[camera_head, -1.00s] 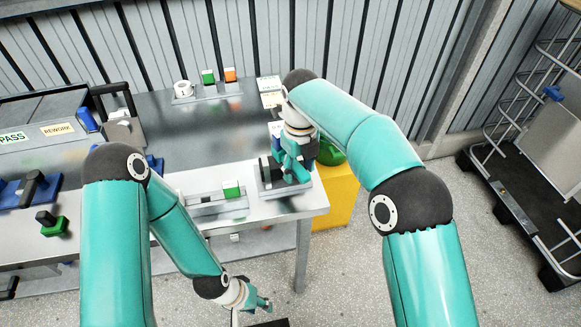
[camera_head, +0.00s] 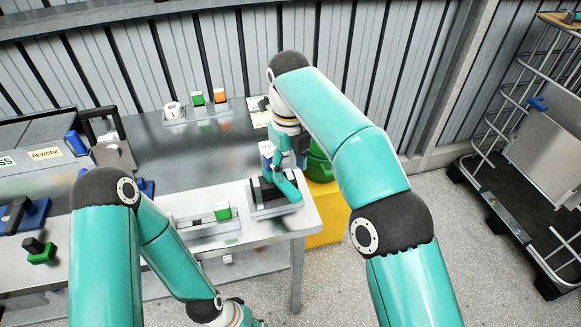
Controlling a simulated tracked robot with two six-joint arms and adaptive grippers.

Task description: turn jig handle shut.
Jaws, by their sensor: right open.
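My left gripper (camera_head: 246,318) is low in front of the table, away from the jig. It is cut off by the bottom edge, and its jaws cannot be read.
A fixture with a green block (camera_head: 222,211) is left of the jig. A yellow box (camera_head: 328,212) stands beside the table's right end. A wire-sided cart (camera_head: 507,200) is far right.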

